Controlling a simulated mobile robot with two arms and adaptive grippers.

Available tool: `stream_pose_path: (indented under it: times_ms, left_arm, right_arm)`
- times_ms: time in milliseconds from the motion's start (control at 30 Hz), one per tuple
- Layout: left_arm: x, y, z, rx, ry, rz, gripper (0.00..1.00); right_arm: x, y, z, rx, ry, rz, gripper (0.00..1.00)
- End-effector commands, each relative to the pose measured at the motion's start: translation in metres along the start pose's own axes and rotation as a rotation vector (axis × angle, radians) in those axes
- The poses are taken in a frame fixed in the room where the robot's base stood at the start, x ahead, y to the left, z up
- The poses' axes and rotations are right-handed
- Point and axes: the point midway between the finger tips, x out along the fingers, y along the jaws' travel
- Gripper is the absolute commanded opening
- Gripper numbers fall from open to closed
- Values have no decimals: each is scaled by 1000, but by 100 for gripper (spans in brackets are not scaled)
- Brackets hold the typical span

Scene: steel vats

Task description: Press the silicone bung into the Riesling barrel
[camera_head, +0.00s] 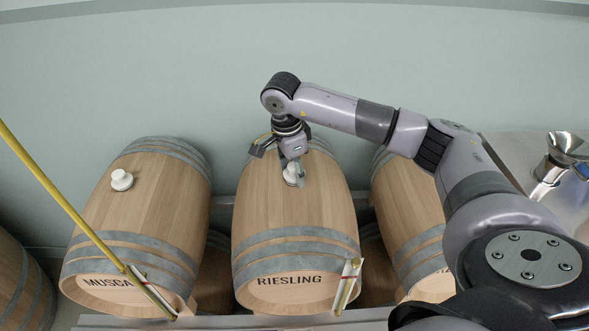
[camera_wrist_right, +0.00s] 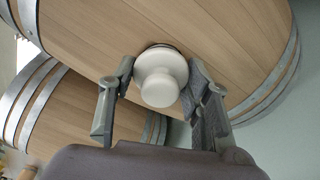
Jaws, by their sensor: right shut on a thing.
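The Riesling barrel (camera_head: 300,215) lies on its side in the middle of the head view, its label facing me. My right gripper (camera_head: 293,172) reaches down over its top and is shut on the white silicone bung (camera_head: 292,172). In the right wrist view the bung (camera_wrist_right: 160,76) sits between the two fingers of my right gripper (camera_wrist_right: 160,85). A dark rim shows at the bung's far edge, against the barrel wood (camera_wrist_right: 105,32). I cannot tell how deep the bung sits in the hole. My left gripper is not in view.
The Muscat barrel (camera_head: 150,205) stands to the left with a white bung (camera_head: 121,180) on top. Another barrel (camera_head: 405,215) is to the right, partly behind my arm. A yellow rod (camera_head: 60,195) crosses the left side. A steel surface (camera_head: 520,150) is at right.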

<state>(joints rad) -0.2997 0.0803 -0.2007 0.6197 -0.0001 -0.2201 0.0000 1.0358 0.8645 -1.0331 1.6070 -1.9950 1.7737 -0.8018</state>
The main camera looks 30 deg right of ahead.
Motion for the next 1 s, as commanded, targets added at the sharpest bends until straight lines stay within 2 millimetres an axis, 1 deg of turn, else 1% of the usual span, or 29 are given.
stream_pose_path:
  times_ms: [33,200,500,533,867,1000]
  left_arm:
    - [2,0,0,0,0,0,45]
    - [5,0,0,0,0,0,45]
    - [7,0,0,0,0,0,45]
    - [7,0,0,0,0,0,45]
    - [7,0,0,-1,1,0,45]
    - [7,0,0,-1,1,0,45]
  right_arm:
    - [3,1,0,0,1,3,18]
    - [7,1,1,-1,1,4,18]
    - [11,2,2,-2,1,6,18]
    - [11,2,2,-2,1,7,45]
    - [12,2,2,-3,1,8,67]
    - [11,2,2,-2,0,6,68]
